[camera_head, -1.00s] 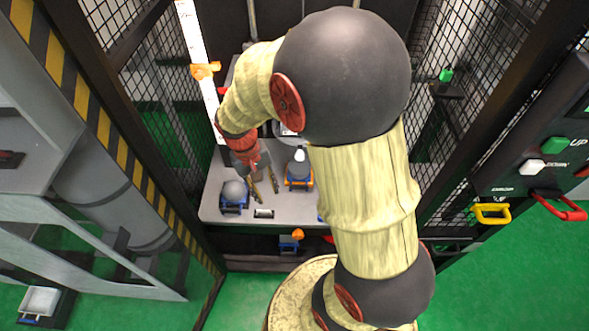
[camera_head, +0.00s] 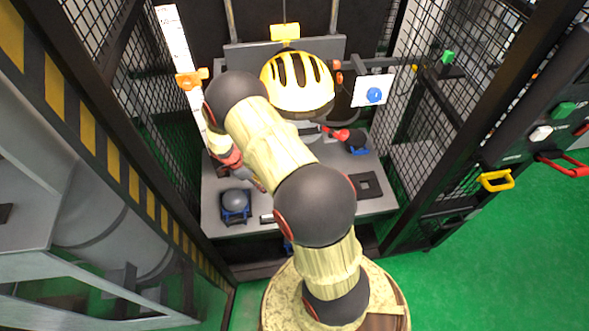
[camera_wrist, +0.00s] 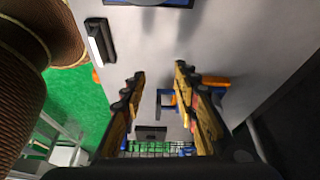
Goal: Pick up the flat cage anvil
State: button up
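I cannot tell for certain which item is the flat cage anvil. A dark round-topped block in a blue cradle (camera_head: 235,203) sits at the table's left front. A flat dark square piece (camera_head: 366,186) lies at the right. My gripper (camera_head: 252,181) is over the left part of the table, partly hidden by my arm. In the wrist view, my gripper (camera_wrist: 160,105) is open, its fingers wide apart with nothing held. A small blue and orange item (camera_wrist: 170,98) shows between the fingers, beyond them. Part of a blue-edged item (camera_wrist: 165,2) is cut off at the top.
The grey table (camera_head: 335,195) stands between mesh walls. A yellow helmet (camera_head: 297,82) hangs above its back. A dark and red item on a blue base (camera_head: 352,141) is at the back right. The yellow handle (camera_head: 496,181) is at the right.

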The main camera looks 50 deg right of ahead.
jog(key=shift+m, duration=0.4)
jog(key=s+d, duration=0.2)
jog(key=d, duration=0.1)
jog(key=s+d+b, duration=0.1)
jog(key=s+d, duration=0.2)
jog(key=s+d+b, duration=0.1)
jog(key=s+d, duration=0.1)
jog(key=d, duration=0.1)
jog(key=shift+s, duration=0.15)
jog(key=shift+s+d+f+b, duration=0.15)
jog(key=shift+s+d+b, duration=0.1)
jog(key=shift+b, duration=0.15)
jog(key=b+x, duration=0.1)
jog(key=x, duration=0.3)
jog(key=shift+f+b, duration=0.35)
jog(key=shift+b, duration=0.05)
jog(key=shift+c, duration=0.2)
jog(key=c, duration=0.7)
grip_shut()
